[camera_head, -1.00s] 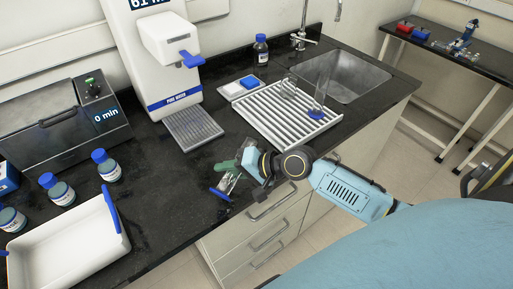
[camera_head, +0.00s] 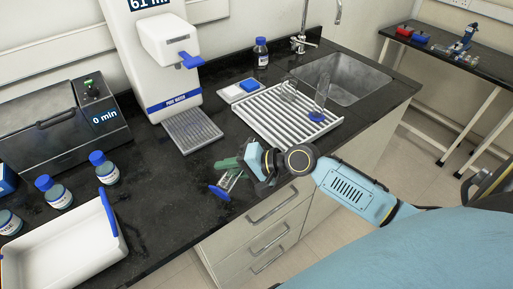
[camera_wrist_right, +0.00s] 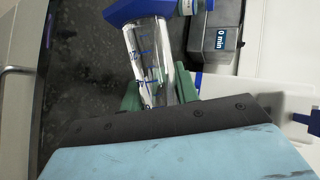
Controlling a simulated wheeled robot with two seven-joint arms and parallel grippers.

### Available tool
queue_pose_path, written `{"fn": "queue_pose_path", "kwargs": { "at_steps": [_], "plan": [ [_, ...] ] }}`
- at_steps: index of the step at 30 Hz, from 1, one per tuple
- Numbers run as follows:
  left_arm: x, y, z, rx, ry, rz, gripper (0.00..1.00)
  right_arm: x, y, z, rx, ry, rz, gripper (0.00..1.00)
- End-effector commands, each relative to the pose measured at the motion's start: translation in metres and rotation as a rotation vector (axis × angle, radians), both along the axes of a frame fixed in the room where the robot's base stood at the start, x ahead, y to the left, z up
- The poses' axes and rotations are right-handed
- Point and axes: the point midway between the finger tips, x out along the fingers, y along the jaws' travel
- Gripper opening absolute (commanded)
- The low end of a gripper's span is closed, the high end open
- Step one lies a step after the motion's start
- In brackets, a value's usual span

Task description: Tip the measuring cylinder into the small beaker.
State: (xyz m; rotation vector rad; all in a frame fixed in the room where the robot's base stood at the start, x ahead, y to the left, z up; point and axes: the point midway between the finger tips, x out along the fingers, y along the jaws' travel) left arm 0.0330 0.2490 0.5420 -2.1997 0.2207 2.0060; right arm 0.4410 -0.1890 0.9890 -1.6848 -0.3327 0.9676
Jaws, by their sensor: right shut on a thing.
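My right gripper (camera_head: 229,166), with green fingers, is shut on a clear measuring cylinder (camera_head: 232,180). The cylinder is tilted, its blue base (camera_head: 218,192) toward the lower left, near the counter's front edge. In the right wrist view, the cylinder (camera_wrist_right: 147,55) with blue graduations lies between the green fingers (camera_wrist_right: 157,92), its blue base at the top. Its mouth is hidden by the gripper, and I cannot tell if it holds liquid. A clear glass vessel (camera_head: 289,88) stands on the drying rack; I cannot tell whether it is the small beaker. My left gripper is not in view.
The white drying rack (camera_head: 268,120) also holds a blue-based glass piece (camera_head: 318,115), beside the sink (camera_head: 350,75). A white tray (camera_head: 60,250) and several blue-capped bottles (camera_head: 55,192) are at left. The water dispenser (camera_head: 165,70) stands behind. Dark counter around the cylinder is clear.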

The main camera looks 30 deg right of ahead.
Motion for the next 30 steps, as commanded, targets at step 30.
{"fn": "queue_pose_path", "kwargs": {
  "at_steps": [30],
  "plan": [
    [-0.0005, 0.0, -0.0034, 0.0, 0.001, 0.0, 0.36, 0.0012, -0.002, 0.0105, 0.089, 0.044, 0.0, 0.0]
  ]
}}
